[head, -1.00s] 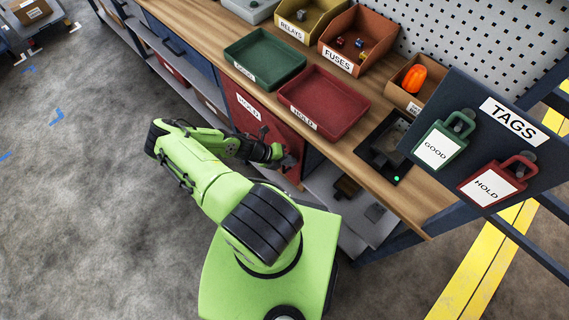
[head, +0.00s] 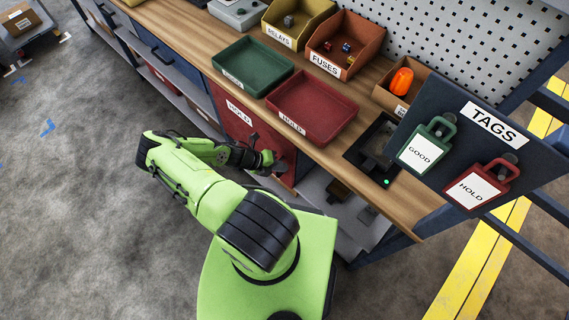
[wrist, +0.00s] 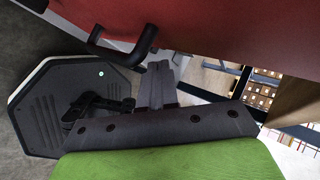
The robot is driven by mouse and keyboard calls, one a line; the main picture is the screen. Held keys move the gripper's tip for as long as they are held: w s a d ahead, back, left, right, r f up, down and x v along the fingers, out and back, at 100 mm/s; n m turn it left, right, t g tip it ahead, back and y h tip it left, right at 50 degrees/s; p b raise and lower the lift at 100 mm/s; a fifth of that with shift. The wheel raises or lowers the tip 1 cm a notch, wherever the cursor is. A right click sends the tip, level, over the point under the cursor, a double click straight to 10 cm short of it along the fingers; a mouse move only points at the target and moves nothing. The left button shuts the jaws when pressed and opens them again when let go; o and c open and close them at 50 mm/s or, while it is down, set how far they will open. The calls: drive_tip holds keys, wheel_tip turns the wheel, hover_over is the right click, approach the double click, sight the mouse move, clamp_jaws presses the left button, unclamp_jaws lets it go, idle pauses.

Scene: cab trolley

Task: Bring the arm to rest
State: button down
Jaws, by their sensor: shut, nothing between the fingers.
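My gripper (head: 277,166) is in front of the red drawer (head: 240,122) marked HOLD, below the worktop edge. In the wrist view, my gripper (wrist: 160,75) shows its fingers together with nothing held. The dark handle (wrist: 135,45) of the red drawer shows close beside the fingers in the wrist view. I cannot tell whether the fingers touch it. The red drawer front fills the top of the wrist view. My green arm is bent, with its elbow out to the left.
The wooden worktop (head: 190,62) carries a green tray (head: 252,66), a red HOLD tray (head: 312,106), a fuses bin (head: 345,45) and a relays bin (head: 297,22). A tags board (head: 470,150) overhangs at right, with green and red tags.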

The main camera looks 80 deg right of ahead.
drive_tip(key=w+a+r, duration=0.4)
drive_tip(key=a+r, duration=0.3)
drive_tip(key=a, duration=0.1)
drive_tip(key=shift+w+a+p, duration=0.3)
drive_tip(key=shift+w+p, duration=0.05)
drive_tip(key=shift+w, duration=0.05)
